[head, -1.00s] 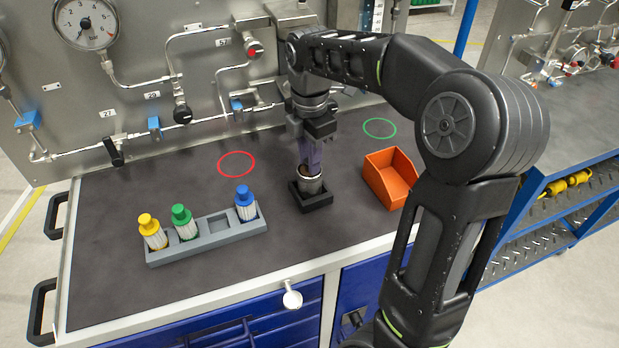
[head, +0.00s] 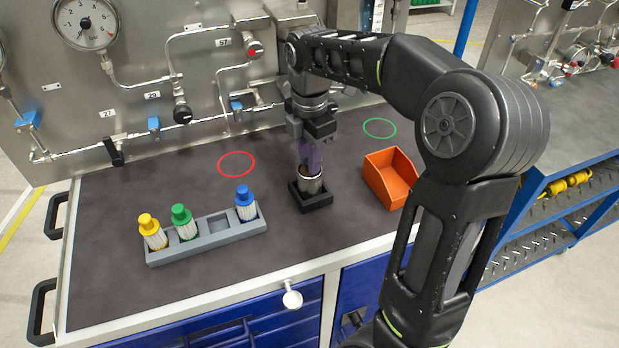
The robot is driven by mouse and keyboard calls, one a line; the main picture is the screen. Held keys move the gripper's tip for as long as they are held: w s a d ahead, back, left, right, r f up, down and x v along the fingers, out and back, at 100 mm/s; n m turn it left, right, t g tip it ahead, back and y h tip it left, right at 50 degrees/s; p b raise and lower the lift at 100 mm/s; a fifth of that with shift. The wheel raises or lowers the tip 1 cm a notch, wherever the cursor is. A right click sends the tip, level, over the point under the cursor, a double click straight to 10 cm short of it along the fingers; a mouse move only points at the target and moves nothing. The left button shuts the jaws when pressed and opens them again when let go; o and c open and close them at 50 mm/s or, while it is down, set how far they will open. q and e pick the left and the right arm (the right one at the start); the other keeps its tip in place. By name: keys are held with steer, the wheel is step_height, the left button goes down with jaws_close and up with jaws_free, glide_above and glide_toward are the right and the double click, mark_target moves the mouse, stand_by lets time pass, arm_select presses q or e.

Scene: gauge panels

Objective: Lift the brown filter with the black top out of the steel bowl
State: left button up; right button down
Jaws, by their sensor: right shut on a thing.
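The steel bowl (head: 313,186) stands in a square black holder (head: 314,203) on the dark worktop. My right gripper (head: 310,165) points straight down into the bowl's mouth. It is shut on the brown filter (head: 305,173), of which only a small brown patch shows at the bowl's rim. The filter's black top is hidden by the fingers, and I cannot tell whether the filter touches the bowl's floor. My left gripper is not in view.
A grey rack (head: 207,239) to the left holds yellow, green and blue-topped filters and has one empty slot. An orange bin (head: 391,178) is close on the right. Red (head: 236,164) and green (head: 380,128) rings mark clear worktop. The gauge panel (head: 200,60) rises behind.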

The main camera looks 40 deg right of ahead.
steer(key=shift+r, duration=0.1)
step_height(320, 180, up, 4)
steer(key=shift+r, duration=0.2)
step_height(320, 180, up, 6)
steer(key=p, duration=0.4)
steer(key=shift+f+p, duration=0.25)
steer(key=shift+p, duration=0.05)
stand_by(0.3)
